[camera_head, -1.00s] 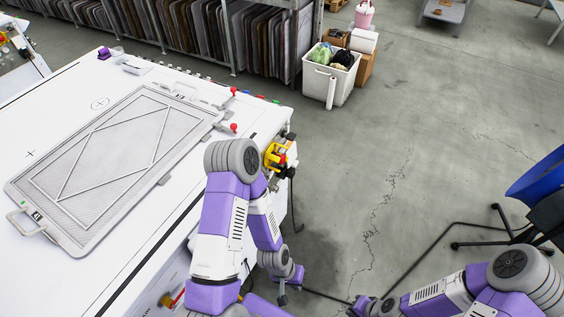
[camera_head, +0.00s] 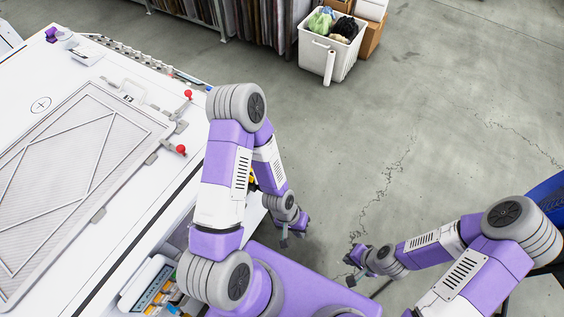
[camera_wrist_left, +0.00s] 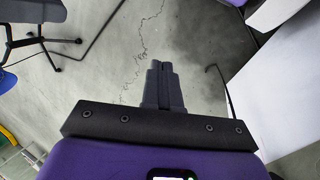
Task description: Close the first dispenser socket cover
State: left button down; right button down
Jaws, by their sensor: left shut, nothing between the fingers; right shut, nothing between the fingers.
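No dispenser socket cover can be made out for certain. My left arm hides much of the near right corner of the white machine table (camera_head: 130,205), where only a sliver of a yellow part (camera_head: 252,181) shows. My left gripper (camera_head: 285,243) is shut and empty, hanging over the floor to the right of the table. In the left wrist view its two fingers (camera_wrist_left: 163,82) are pressed together above bare floor. My right gripper (camera_head: 352,281) is shut and empty, low over the floor further right.
A framed mesh panel (camera_head: 75,165) with red knobs (camera_head: 181,149) lies on the table. An open compartment (camera_head: 146,283) with small coloured items is at the table's near side. A white bin (camera_head: 327,52) stands at the back. A blue chair shows at the right edge. The middle floor is clear.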

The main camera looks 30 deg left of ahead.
pick_arm(q)
jog(key=w+a+r+m+y+p, duration=0.15)
jog(key=w+a+r+y, duration=0.3)
jog(key=r, duration=0.45)
jog(key=w+a+r+m+y+p, duration=0.1)
jog(key=w+a+r+m+y, duration=0.15)
jog(key=w+r+y, duration=0.4)
jog(key=a+f+n+h+b, duration=0.1)
jog(key=a+f+h+b, duration=0.1)
jog(key=a+f, duration=0.5)
jog(key=shift+s+a+f+h+b, duration=0.25)
jog(key=shift+s+f+h+b, duration=0.15)
jog(key=shift+b, duration=0.2)
